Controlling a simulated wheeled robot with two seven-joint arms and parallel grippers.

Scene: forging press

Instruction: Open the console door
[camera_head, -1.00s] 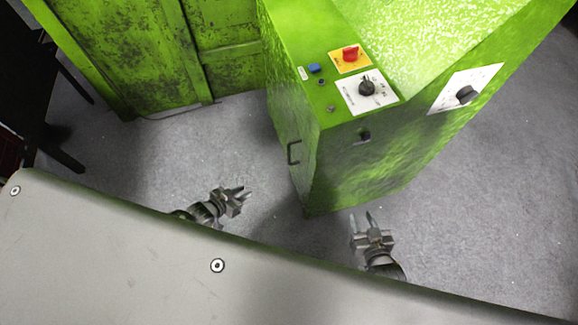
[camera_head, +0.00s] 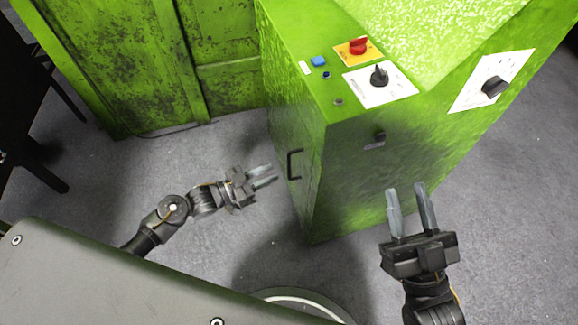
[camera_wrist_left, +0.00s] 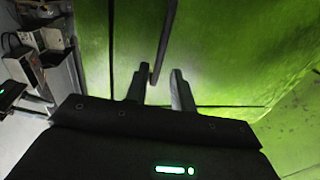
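The green console (camera_head: 345,150) stands right of centre in the head view. Its door, on the left side face, has a dark bar handle (camera_head: 290,165). My left gripper (camera_head: 270,176) is open, just left of the handle and seemingly apart from it. In the left wrist view the handle (camera_wrist_left: 165,40) reaches down to the space between the fingertips of my left gripper (camera_wrist_left: 156,80); the door surface (camera_wrist_left: 215,60) lies behind, with a dark seam. The door looks shut. My right gripper (camera_head: 408,192) is open and empty, in front of the console's front face.
The console top carries a red knob (camera_head: 358,45), a blue button (camera_head: 319,61) and a black dial (camera_head: 379,75). Another black dial (camera_head: 494,87) is on the right panel. A worn green machine (camera_head: 125,60) stands behind left. Grey floor (camera_head: 215,140) is clear between them.

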